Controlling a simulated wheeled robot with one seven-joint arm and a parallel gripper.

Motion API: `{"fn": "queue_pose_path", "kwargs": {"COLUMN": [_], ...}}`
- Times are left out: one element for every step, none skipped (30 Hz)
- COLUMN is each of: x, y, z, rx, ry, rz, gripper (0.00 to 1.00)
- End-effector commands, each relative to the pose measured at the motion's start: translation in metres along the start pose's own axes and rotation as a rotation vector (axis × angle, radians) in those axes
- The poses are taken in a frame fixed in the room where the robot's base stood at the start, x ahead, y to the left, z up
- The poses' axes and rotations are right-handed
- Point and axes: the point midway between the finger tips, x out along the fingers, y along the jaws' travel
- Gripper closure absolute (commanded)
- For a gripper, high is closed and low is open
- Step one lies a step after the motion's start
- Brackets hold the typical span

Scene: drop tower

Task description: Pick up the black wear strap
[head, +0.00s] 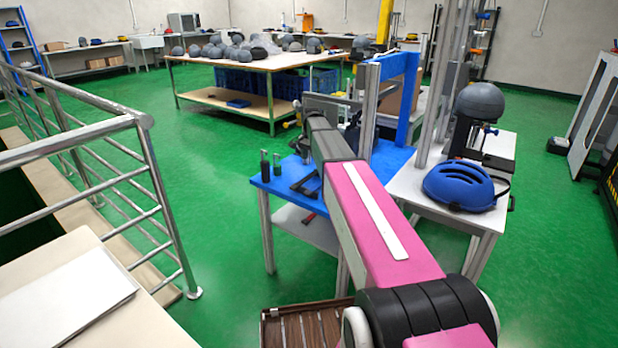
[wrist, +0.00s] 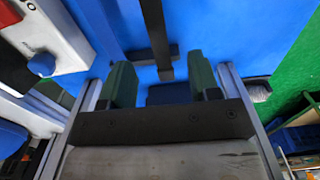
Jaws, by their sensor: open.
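In the wrist view, a narrow black strap-like piece (wrist: 156,28) with a short crossbar lies over the blue tabletop (wrist: 105,20), beyond my gripper (wrist: 161,77). I cannot tell for sure that it is the wear strap. My gripper's two dark green fingers are apart, with no held object visible between them. A dark block shows low between the fingers, partly hidden by the gripper body. In the head view, a black angular piece (head: 306,184) lies on the blue table (head: 276,186), left of my arm. My arm hides the gripper there.
Two short dark upright posts (head: 270,165) stand at the blue table's left edge. Metal uprights (head: 368,110) and a blue panel rise behind my arm. A blue helmet (head: 460,186) sits on the white table at right. A metal railing (head: 150,170) stands left; green floor between is clear.

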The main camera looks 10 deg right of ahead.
Motion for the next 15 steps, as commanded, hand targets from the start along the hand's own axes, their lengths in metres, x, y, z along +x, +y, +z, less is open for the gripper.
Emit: {"fn": "queue_pose_path", "kwargs": {"x": [0.008, 0.011, 0.015, 0.016, 0.018, 0.019, 0.021, 0.023, 0.026, 0.030, 0.034, 0.039, 0.044, 0.048, 0.054], "y": [0.000, 0.000, 0.000, 0.000, 0.000, 0.001, 0.001, 0.001, 0.002, 0.002, 0.003, 0.004, 0.004, 0.005, 0.005], "z": [0.000, 0.000, 0.000, 0.000, 0.000, 0.000, 0.000, 0.000, 0.000, 0.000, 0.001, 0.001, 0.001, 0.001, 0.001], "rx": [0.000, 0.000, 0.000, 0.000, 0.000, 0.000, 0.000, 0.000, 0.000, 0.000, 0.000, 0.000, 0.000, 0.000, 0.000], "ry": [-0.001, -0.001, -0.001, -0.001, 0.000, 0.000, 0.000, 0.000, 0.000, 0.000, 0.000, -0.001, -0.001, -0.001, -0.001], "rz": [0.001, 0.001, 0.001, 0.001, 0.001, 0.000, 0.000, 0.000, 0.000, 0.000, 0.000, 0.001, 0.001, 0.001, 0.001], "gripper": [0.44, 0.44, 0.44, 0.44, 0.44, 0.44, 0.44, 0.44, 0.44, 0.44, 0.44, 0.44, 0.44, 0.44, 0.44]}}
